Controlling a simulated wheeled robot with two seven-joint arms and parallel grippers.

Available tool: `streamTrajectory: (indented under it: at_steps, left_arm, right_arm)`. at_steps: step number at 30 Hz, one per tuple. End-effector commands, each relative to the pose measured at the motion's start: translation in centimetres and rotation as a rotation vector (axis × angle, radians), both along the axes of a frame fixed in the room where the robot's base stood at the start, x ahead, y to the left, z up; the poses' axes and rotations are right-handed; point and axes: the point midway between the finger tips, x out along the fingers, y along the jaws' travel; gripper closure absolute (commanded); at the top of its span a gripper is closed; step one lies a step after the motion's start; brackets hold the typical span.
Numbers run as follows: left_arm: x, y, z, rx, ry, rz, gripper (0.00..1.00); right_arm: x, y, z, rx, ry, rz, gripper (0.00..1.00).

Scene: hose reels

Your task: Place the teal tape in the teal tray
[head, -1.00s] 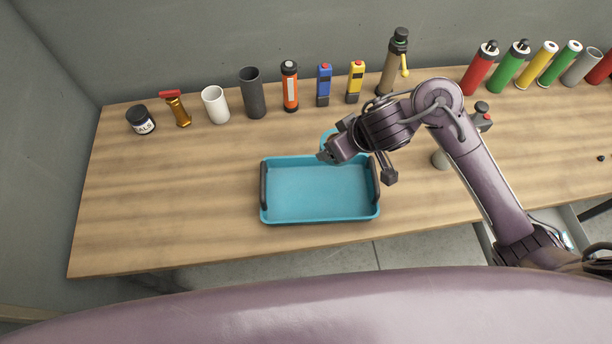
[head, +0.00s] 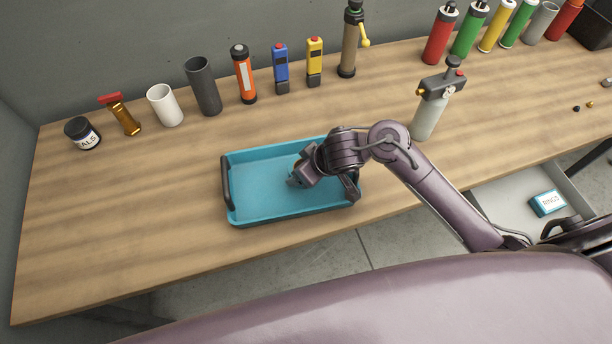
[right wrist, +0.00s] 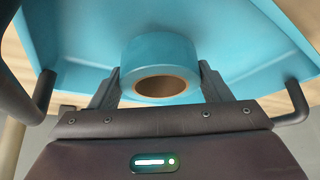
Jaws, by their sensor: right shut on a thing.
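The teal tray (head: 256,190) lies on the wooden bench and has dark handles at its two ends. My right gripper (head: 297,180) is over the right part of the tray, pointing into it. In the right wrist view, the teal tape (right wrist: 160,50), a roll with a brown core, is between the two fingers of the right gripper (right wrist: 160,78). The gripper is shut on it, and the tray (right wrist: 80,30) shows behind. I cannot tell whether the tape touches the tray floor. In the head view my gripper hides the tape. My left gripper is out of view.
A row of a jar (head: 82,133), a white cup (head: 164,105), a dark cup (head: 202,86), an orange flashlight (head: 243,75) and other items stands behind the tray. The bench left of the tray is clear.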

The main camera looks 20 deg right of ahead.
Motion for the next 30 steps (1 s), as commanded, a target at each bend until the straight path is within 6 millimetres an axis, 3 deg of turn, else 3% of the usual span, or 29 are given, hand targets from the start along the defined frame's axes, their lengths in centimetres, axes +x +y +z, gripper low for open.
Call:
streamTrajectory:
  at_steps: [1,4,17,18,22,23,30]
  left_arm:
    - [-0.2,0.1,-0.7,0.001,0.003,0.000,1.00]
    - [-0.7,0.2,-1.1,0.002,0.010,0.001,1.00]
    - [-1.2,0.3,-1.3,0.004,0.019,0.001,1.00]
    - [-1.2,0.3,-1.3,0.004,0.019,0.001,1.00]
    - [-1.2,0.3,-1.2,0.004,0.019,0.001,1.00]
    - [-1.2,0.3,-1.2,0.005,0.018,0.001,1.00]
    - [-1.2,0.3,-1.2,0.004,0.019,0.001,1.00]
  right_arm:
    - [-0.1,0.0,-1.3,-0.001,0.003,0.000,0.53]
    - [0.0,0.0,-2.2,0.000,0.001,0.000,0.53]
    - [0.0,0.0,-2.7,0.001,-0.001,0.000,0.53]
    - [0.0,0.0,-2.8,0.000,0.000,0.000,0.28]
    - [0.0,0.0,-2.7,0.000,0.000,0.000,0.11]
    - [0.0,0.0,-2.7,0.000,0.000,0.000,0.07]
    - [0.0,0.0,-2.7,0.001,-0.001,0.000,0.07]
